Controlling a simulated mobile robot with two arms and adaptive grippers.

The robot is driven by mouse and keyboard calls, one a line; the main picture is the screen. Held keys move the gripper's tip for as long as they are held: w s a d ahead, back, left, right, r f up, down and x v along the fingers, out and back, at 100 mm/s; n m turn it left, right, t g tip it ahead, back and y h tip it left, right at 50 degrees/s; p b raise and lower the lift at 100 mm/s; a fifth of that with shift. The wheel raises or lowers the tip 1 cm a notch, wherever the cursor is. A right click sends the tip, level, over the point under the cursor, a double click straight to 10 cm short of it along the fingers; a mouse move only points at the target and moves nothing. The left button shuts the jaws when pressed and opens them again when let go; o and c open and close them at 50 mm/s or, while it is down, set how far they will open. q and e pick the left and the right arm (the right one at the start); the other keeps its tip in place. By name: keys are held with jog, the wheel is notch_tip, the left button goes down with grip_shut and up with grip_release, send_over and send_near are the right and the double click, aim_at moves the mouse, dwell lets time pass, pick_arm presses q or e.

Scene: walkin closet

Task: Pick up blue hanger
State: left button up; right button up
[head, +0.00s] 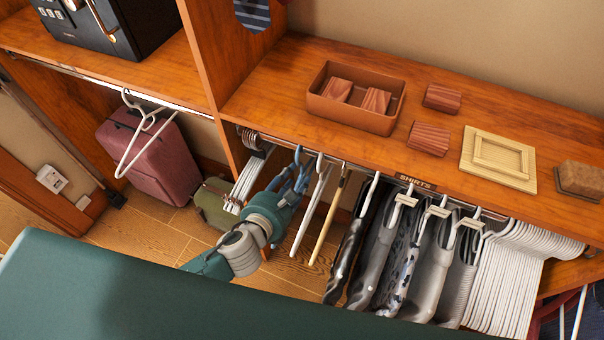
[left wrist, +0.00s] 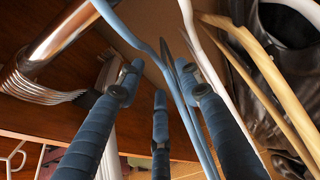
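The blue hanger (head: 298,155) hangs from the rod under the wooden shelf, left of a white hanger (head: 312,212) and a wooden hanger (head: 330,217). My left gripper (head: 287,182) is at the blue hanger and hides much of its lower part. In the left wrist view, the blue hanger (left wrist: 180,100) runs between the spread fingers of my left gripper (left wrist: 160,82). The fingers are apart, and I cannot tell whether any of them touches the hanger. My right gripper is not in view.
Several white hangers (head: 248,178) hang close on the left. Dark and grey shirts (head: 402,262) hang to the right. A terracotta tray (head: 352,118) with wooden blocks stands on the shelf above. A pink suitcase (head: 150,160) stands on the floor at left.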

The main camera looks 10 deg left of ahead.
pick_arm(q)
jog(key=x, duration=0.4)
jog(key=shift+w+f+p, duration=0.15)
jog(key=shift+f+p, duration=0.15)
jog(key=shift+w+d+f, duration=0.1)
jog(key=shift+w+f, duration=0.05)
jog(key=shift+w, duration=0.05)
jog(key=shift+c, duration=0.8)
grip_shut()
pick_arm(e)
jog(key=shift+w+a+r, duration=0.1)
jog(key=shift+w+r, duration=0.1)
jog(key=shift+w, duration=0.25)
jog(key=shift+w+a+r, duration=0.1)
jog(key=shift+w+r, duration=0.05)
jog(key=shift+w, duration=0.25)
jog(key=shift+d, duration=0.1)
